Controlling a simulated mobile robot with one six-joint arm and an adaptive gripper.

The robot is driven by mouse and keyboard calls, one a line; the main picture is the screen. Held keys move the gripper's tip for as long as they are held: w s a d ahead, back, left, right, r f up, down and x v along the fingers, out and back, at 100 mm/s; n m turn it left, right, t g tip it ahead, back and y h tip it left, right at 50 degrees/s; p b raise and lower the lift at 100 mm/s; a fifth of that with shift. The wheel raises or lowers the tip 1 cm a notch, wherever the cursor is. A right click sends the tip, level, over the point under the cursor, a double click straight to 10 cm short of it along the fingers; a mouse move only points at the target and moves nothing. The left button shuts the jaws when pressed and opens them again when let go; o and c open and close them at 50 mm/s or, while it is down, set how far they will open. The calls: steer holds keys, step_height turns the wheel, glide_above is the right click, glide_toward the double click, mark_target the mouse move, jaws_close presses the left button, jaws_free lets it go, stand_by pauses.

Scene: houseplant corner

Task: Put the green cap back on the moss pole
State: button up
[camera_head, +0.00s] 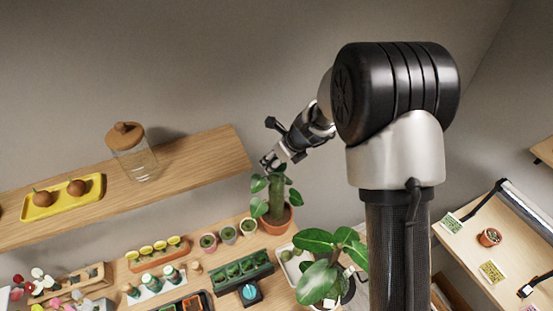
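The moss pole (277,196) stands upright as a thick green column in a terracotta pot (275,221), with broad leaves around it. My gripper (268,163) is just above the top of the pole, reaching down and left from my arm. Its fingertips are small and dark here, and I cannot tell whether they are open or shut. A small green patch (280,168) shows right under the fingers at the pole's top. I cannot tell whether it is the green cap or the pole's own end, or whether the fingers touch it.
A wooden shelf (205,168) with a lidded glass jar (133,160) and a yellow tray (62,208) is at the left. A leafy plant (318,280) stands in front. Small pots (228,235) and a green seedling tray (238,279) crowd the table. My arm hides part of the right side.

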stand_by(0.4)
steer(key=o, duration=0.8)
steer(key=shift+o, duration=0.2)
steer(key=o, duration=0.5)
steer(key=shift+r, duration=0.1)
steer(key=shift+r+p, duration=3.35)
steer(key=shift+r, duration=0.1)
steer(key=shift+c, duration=0.6)
